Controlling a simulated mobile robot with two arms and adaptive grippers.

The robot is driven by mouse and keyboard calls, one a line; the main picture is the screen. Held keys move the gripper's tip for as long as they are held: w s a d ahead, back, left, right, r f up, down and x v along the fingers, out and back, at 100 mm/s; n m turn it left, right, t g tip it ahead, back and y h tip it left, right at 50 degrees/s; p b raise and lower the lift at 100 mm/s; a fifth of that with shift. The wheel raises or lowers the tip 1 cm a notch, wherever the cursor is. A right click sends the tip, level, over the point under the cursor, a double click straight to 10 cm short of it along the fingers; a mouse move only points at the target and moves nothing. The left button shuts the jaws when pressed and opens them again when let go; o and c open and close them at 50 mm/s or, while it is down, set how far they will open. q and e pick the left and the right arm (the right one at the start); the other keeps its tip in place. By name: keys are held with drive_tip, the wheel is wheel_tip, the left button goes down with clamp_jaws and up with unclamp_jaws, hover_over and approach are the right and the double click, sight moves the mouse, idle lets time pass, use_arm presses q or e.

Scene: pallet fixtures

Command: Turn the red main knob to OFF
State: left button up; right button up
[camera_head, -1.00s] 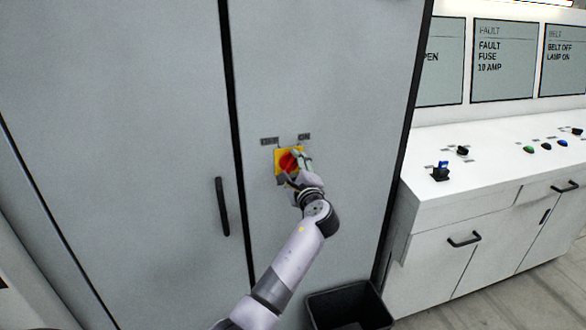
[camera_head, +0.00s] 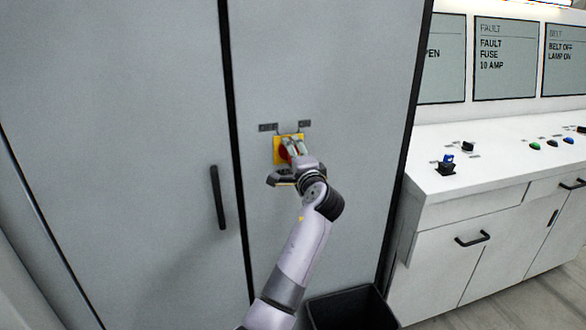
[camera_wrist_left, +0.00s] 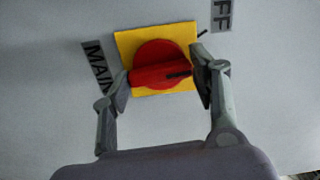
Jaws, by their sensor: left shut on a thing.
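The red main knob (camera_wrist_left: 158,62) sits on a square yellow plate (camera_wrist_left: 126,44) on a grey cabinet door. In the wrist view its raised bar lies nearly level, with a black mark toward its right end. My left gripper (camera_wrist_left: 161,82) is shut on the knob, one finger at each end of the bar. In the head view the gripper (camera_head: 291,153) covers much of the knob (camera_head: 283,153) and plate (camera_head: 278,144). A partly cut-off label ending in FF (camera_wrist_left: 221,15) and a MAIN label (camera_wrist_left: 97,66) show beside the plate. My right gripper is out of view.
The cabinet has a dark vertical handle (camera_head: 218,198) left of the knob. A black bin (camera_head: 350,308) stands on the floor below. A white console (camera_head: 480,158) with knobs and buttons stands at the right. The door around the plate is flat and clear.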

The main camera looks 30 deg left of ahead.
use_arm(q)
drive_tip(key=shift+f+n+b, duration=0.15)
drive_tip(key=shift+n+b, duration=2.25)
drive_tip(key=shift+n, duration=0.1)
drive_tip(key=o, duration=1.2)
drive_tip(key=shift+c, duration=0.2)
drive_tip(key=v, duration=1.2)
